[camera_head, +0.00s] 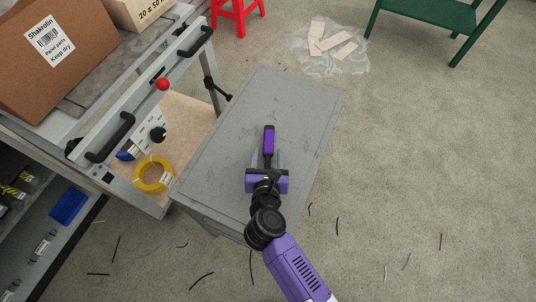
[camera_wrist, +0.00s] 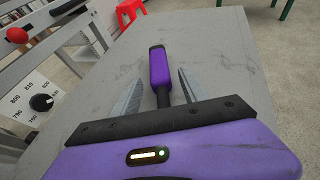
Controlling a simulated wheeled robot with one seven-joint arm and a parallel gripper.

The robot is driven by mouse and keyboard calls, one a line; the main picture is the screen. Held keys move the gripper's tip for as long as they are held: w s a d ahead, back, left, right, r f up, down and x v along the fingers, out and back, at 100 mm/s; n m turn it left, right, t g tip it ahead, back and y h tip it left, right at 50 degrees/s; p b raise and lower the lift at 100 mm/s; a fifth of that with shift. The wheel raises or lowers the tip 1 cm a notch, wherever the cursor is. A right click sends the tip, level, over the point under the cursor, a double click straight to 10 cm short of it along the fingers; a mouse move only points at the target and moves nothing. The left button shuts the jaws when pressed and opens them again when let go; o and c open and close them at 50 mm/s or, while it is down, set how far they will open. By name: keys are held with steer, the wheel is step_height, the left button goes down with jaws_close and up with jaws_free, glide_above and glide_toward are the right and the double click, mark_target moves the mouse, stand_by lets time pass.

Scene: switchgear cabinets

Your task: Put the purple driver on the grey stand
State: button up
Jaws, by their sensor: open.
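My gripper (camera_head: 268,158) is over the middle of the grey stand. In the wrist view my gripper (camera_wrist: 157,90) has its two grey fingers apart, one on each side of the driver, with gaps to it. The driver's lower end is hidden behind my gripper body. The grey stand's top (camera_wrist: 240,80) is otherwise bare.
Left of the stand is a cart with a handle rail, a red knob (camera_head: 163,84), a dial panel (camera_head: 152,133) and a yellow cable coil (camera_head: 153,174). A cardboard box (camera_head: 58,45) is at upper left. A red stool (camera_head: 237,12) and green bench (camera_head: 440,20) are behind. Floor at right is mostly clear.

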steer(key=p+v, duration=0.1)
steer(key=v, duration=1.1)
steer(key=shift+s+a, duration=0.1)
steer(key=s+d+r+n+t+h, duration=0.1)
steer(key=s+d+r+n+t, duration=0.1)
steer(key=s+d+r+n, duration=0.5)
steer(key=d+r+n+t+h, duration=0.1)
steer(key=d+r+n+t, duration=0.25)
steer(key=d, duration=0.75)
steer(key=s+d+r+n+g, duration=0.2)
steer(key=s+n, duration=0.6)
steer(key=n, duration=0.4)
steer(key=s+d+r+n+g+y, duration=0.1)
steer(key=s+d+r+n+g, duration=0.1)
steer(key=s+n, duration=0.7)
steer(key=r+n, duration=0.1)
steer(key=n, duration=0.3)
steer(key=shift+d+r, duration=0.15)
steer(key=shift+d, duration=0.15)
